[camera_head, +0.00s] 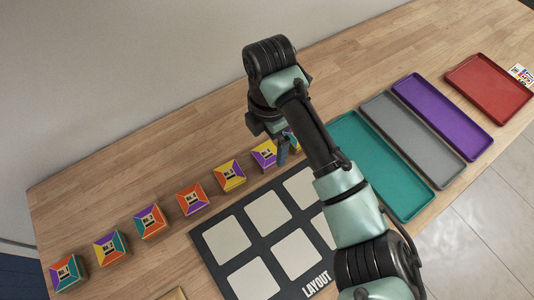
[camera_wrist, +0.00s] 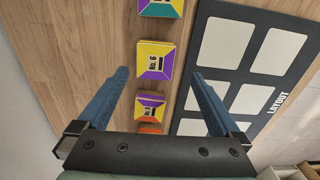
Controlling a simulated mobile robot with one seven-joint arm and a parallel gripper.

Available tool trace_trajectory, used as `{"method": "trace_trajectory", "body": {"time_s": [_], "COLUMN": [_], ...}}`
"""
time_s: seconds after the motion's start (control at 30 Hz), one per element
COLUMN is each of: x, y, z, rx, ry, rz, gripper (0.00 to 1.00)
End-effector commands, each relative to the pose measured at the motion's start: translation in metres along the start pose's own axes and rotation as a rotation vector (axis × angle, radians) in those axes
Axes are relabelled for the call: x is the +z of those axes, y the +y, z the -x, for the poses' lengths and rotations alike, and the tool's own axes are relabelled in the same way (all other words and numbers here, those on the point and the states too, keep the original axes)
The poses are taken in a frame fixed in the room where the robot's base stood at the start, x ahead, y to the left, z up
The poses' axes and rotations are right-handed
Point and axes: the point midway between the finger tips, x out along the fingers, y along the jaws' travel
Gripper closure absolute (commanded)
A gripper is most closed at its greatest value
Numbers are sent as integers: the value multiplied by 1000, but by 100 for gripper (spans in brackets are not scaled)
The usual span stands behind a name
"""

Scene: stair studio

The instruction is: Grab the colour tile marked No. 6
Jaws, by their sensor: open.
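The tile marked No. 6 (camera_wrist: 154,60) is a small block with a yellow and purple top and a dark-on-light label. It stands on the wooden table in a row of similar tiles. In the head view it appears to be the yellow and purple tile (camera_head: 263,153) just left of my gripper (camera_head: 283,150). In the wrist view my gripper (camera_wrist: 160,76) is open and empty, its two blue fingers wide apart. The tile shows between and slightly beyond the fingertips, and I see no contact. My arm hides part of the row's right end in the head view.
Neighbouring tiles (camera_head: 229,176) (camera_wrist: 151,106) stand close on both sides in the row. A dark layout board (camera_head: 238,257) with pale squares lies beside it. Teal (camera_head: 415,205), grey, purple and red trays lie to the right. A wall stands behind the table.

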Motion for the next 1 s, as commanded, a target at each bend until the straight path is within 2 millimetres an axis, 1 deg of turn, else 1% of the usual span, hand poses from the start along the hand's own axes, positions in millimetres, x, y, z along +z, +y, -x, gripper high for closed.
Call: {"method": "trace_trajectory", "body": {"time_s": [0.03, 0.17, 0.27, 0.5, 0.6, 0.8, 0.83, 0.87, 1.0], "x": [0, 0, 0, 1, 1, 1, 1, 1, 1], "y": [0, 0, 2, 6, 6, 7, 7, 7, 7], "z": [-6, -13, -22, -57, -63, -64, -64, -63, -63], "rx": [-1, 0, -1, 0, 1, 3, 2, 3, 3], "ry": [2, 0, 0, 0, -1, -1, -1, -1, -1], "rz": [0, -1, -1, -2, 0, -1, -1, -1, -1], "gripper": [0, 0, 0, 0, 0, 0, 2, 7, 32]}}
